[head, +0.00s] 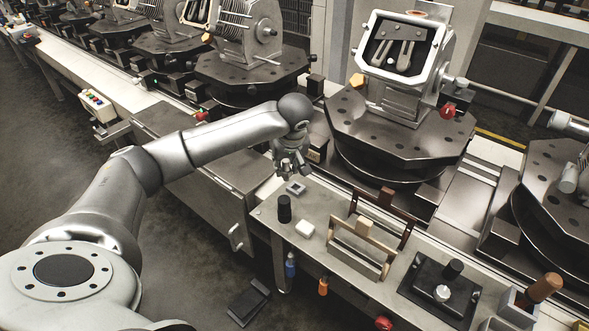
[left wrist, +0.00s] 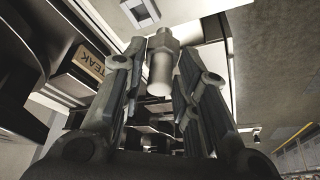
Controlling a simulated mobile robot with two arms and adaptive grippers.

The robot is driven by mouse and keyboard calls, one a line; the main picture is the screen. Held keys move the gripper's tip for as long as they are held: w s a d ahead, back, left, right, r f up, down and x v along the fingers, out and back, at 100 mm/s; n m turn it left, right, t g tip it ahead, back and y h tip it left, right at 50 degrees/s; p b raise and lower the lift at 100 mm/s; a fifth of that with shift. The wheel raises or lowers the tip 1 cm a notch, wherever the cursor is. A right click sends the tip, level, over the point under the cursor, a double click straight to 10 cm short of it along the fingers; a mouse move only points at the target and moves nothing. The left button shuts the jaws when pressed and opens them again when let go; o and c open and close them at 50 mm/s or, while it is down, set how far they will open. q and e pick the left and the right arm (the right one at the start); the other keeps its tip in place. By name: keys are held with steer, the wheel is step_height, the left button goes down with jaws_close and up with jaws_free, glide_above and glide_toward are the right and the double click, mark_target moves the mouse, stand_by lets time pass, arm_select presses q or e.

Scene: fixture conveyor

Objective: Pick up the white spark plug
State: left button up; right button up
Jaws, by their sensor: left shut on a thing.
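My left gripper (head: 293,172) is over the back left end of the workbench (head: 325,207) in the head view. In the left wrist view its two fingers are closed around the white spark plug (left wrist: 160,72), a pale stepped cylinder with a wider collar. The spark plug points along the fingers between the pads. In the head view I cannot make the spark plug out at the fingertips. A small grey square holder (head: 296,188) lies on the bench just below the gripper. My right gripper is not in view.
Wooden carriers (head: 362,246) stand mid-bench, with a black tray (head: 421,287) at the right. A large octagonal fixture turntable (head: 345,122) rises behind.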

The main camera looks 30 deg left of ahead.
arm_select(q)
steer(key=s+a+r, duration=0.1)
steer(key=s+r, duration=0.4)
steer(key=s, duration=0.5)
stand_by(0.3)
